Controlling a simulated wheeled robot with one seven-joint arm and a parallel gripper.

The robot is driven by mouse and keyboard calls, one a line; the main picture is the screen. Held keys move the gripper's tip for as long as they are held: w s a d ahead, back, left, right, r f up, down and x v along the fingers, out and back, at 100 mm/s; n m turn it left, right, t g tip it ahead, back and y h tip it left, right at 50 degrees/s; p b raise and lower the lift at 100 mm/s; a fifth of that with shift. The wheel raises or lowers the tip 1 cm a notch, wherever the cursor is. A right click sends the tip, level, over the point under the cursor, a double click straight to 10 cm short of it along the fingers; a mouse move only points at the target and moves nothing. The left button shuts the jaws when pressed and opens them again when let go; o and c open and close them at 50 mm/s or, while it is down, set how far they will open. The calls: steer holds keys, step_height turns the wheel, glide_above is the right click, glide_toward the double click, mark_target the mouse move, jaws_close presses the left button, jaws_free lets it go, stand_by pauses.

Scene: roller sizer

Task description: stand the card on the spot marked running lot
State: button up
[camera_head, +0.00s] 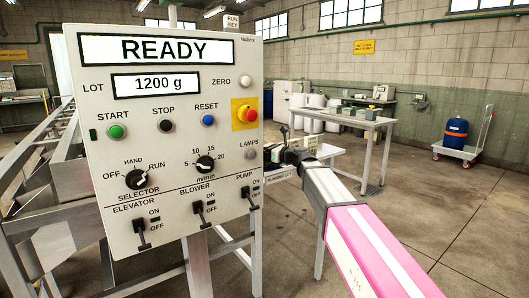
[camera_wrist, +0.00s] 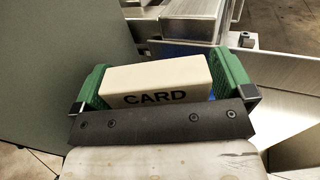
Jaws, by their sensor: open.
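The card is a cream block (camera_wrist: 155,82) with the word CARD in black on its near face. In the wrist view it sits between the two green finger pads of my gripper (camera_wrist: 165,78). The gripper is open, with one pad at each end of the card; I cannot tell whether either pad touches it. What supports the card is hidden. In the head view my gripper (camera_head: 277,154) is small and partly behind the control panel's right edge, and I cannot make out the card there.
A control panel (camera_head: 180,85) reading READY and 1200 g fills the left of the head view, close to my arm. A grey table (camera_head: 350,119) stands beyond my arm. A blue drum (camera_head: 456,134) on a trolley is farther right, with open floor before it.

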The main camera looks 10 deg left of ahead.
steer(key=shift+r, duration=0.15)
steer(key=v, duration=1.2)
